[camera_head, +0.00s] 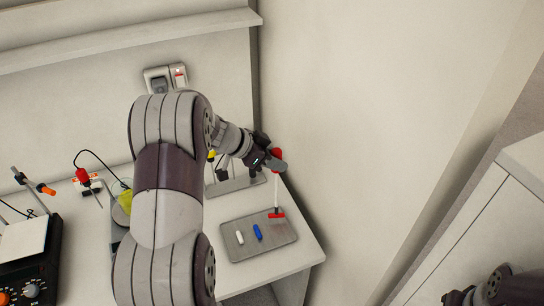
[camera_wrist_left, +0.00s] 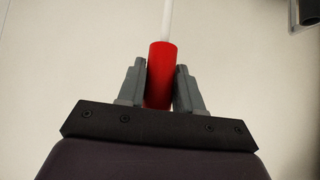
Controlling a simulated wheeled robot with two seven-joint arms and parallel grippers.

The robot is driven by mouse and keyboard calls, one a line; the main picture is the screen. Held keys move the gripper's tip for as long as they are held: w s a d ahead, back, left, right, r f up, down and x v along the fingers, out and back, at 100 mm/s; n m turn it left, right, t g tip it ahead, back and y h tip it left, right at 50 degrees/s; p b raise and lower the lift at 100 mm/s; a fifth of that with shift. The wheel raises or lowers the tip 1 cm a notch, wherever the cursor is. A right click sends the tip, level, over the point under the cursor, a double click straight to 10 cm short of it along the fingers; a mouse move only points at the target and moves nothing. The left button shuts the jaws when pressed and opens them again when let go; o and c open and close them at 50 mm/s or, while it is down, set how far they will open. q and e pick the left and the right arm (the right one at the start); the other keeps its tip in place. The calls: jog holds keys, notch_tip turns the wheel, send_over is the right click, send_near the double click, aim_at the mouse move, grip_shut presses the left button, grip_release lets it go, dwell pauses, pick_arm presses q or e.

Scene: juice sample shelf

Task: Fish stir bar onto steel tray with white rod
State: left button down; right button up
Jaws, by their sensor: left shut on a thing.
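My left gripper (camera_head: 272,160) is shut on the red handle (camera_head: 276,153) of the white rod (camera_head: 276,188). In the left wrist view the handle (camera_wrist_left: 160,75) sits between the two fingers, with the white shaft beyond it. The rod hangs nearly upright over the far right part of the steel tray (camera_head: 283,236). A small red bar-like piece (camera_head: 277,215) is at its lower end; I cannot tell whether it touches the tray. A white bar (camera_head: 239,237) and a blue bar (camera_head: 257,232) lie on the tray. My right gripper (camera_head: 456,297) shows partly at the lower right.
The tray is near the table's right edge, with a wall beyond. A grey metal plate or stand base (camera_head: 235,184) is behind it. A black device with knobs (camera_head: 30,275) stands at the left. A white cabinet (camera_head: 490,215) is at the right.

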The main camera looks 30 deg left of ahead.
pick_arm(q)
jog(key=shift+d, duration=0.2)
jog(key=shift+s+a+f, duration=0.1)
jog(key=shift+a+f, duration=0.05)
jog(key=shift+a, duration=0.05)
jog(key=shift+f, duration=0.1)
jog(key=shift+d+f, duration=0.1)
jog(key=shift+f, duration=0.65)
dwell(0.4)
